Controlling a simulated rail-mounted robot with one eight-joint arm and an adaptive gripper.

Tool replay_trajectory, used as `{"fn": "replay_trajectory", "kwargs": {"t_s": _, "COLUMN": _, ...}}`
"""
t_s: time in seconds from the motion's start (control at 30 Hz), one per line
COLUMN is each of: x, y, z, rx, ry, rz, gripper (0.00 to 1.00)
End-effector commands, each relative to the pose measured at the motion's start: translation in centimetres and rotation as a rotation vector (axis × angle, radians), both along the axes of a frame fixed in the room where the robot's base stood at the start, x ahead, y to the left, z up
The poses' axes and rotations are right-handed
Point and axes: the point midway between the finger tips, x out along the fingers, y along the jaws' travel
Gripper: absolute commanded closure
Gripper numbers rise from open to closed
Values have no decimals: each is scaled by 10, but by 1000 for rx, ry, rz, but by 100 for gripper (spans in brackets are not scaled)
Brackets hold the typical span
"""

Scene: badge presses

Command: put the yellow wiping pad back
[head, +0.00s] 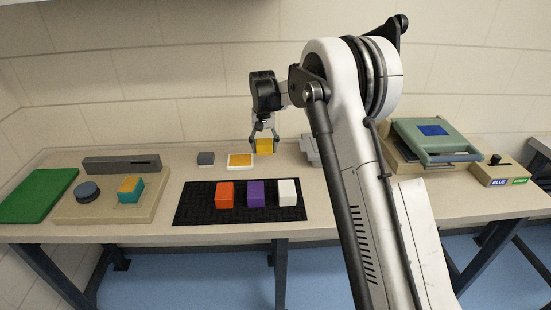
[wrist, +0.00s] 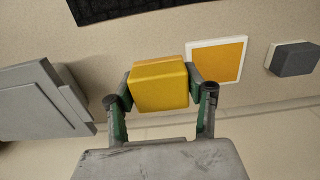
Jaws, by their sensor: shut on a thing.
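My gripper (wrist: 160,93) is shut on the yellow wiping pad (wrist: 159,86), with one finger on each side of it. In the head view my gripper (head: 263,143) holds the yellow pad (head: 264,147) near the back of the table. A white-bordered square with a yellow-orange face (wrist: 216,61) lies right beside the pad in the wrist view. In the head view this square (head: 240,160) lies just left of the held pad. How high the pad is above the table is hard to tell.
A grey block (head: 206,159) lies left of the square. A black mat (head: 190,204) in front carries orange (head: 225,195), purple (head: 256,193) and white (head: 287,192) blocks. A grey stepped object (wrist: 42,98) is close to my gripper. A green press (head: 437,139) stands right.

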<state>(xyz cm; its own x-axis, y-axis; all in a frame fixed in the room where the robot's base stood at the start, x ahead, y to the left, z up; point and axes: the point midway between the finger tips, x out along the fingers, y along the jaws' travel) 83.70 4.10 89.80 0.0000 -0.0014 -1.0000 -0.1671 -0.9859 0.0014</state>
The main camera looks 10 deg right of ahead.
Motion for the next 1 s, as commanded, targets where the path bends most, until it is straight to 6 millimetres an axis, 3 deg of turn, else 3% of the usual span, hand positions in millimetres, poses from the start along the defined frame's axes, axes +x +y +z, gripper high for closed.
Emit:
{"fn": "replay_trajectory", "kwargs": {"t_s": 0.1, "x": 12, "y": -20, "z": -14, "rx": 0, "ry": 0, "rz": -2, "gripper": 78}}
{"fn": "replay_trajectory", "kwargs": {"t_s": 0.3, "x": 23, "y": -38, "z": -27, "rx": 0, "ry": 0, "rz": 0, "gripper": 78}}
{"fn": "replay_trajectory", "kwargs": {"t_s": 0.47, "x": 25, "y": -41, "z": -33, "rx": 0, "ry": 0, "rz": 1, "gripper": 78}}
{"fn": "replay_trajectory", "kwargs": {"t_s": 0.73, "x": 25, "y": -40, "z": -66, "rx": 0, "ry": 0, "rz": 1, "gripper": 78}}
{"fn": "replay_trajectory", "kwargs": {"t_s": 1.0, "x": 24, "y": -40, "z": -69, "rx": 0, "ry": 0, "rz": 1, "gripper": 78}}
